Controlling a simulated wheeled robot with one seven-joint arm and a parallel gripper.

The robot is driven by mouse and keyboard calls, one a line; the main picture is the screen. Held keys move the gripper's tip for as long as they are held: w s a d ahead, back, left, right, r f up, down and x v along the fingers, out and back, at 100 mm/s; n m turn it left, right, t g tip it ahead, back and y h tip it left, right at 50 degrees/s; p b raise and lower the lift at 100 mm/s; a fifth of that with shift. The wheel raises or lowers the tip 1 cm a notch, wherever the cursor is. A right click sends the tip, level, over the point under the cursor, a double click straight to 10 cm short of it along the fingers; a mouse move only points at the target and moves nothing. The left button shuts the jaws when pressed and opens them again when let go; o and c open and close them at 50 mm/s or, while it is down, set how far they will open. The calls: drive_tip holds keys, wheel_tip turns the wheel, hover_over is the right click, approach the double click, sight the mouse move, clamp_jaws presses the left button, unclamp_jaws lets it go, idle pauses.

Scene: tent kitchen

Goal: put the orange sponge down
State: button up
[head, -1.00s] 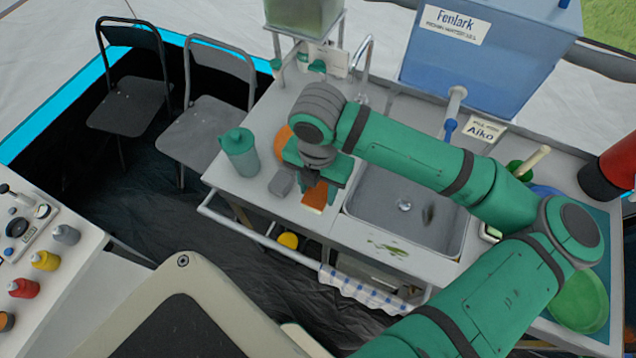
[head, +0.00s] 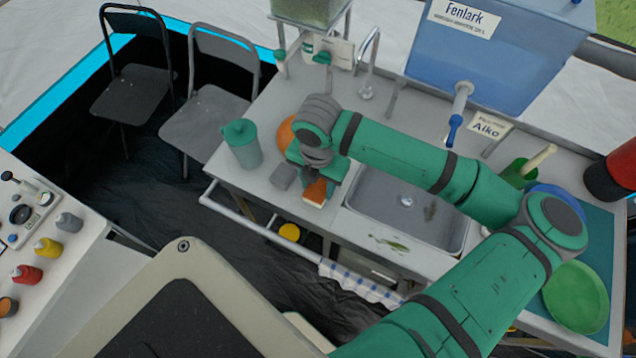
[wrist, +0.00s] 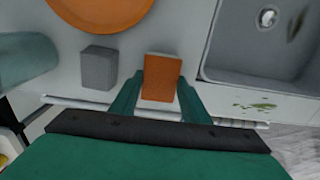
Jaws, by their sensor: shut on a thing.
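The orange sponge (head: 316,191) is a small block between the fingers of my gripper (head: 318,184), over the counter left of the sink. In the wrist view the sponge (wrist: 161,78) sits between the two green fingers of my gripper (wrist: 160,88), which is shut on it. The sponge is close to the counter's front edge. I cannot tell whether its underside touches the counter (head: 245,185).
A grey block (head: 283,176) stands just left of the sponge. An orange plate (wrist: 105,12) lies behind, and a teal pitcher (head: 242,146) stands further left. The sink (head: 405,205) is to the right. A checked towel (head: 358,287) hangs below the front edge.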

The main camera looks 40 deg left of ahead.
sight(318, 188)
drive_tip(key=o, duration=1.2)
drive_tip(key=shift+w, duration=0.1)
wheel_tip(318, 188, up, 12)
drive_tip(key=shift+r, duration=0.1)
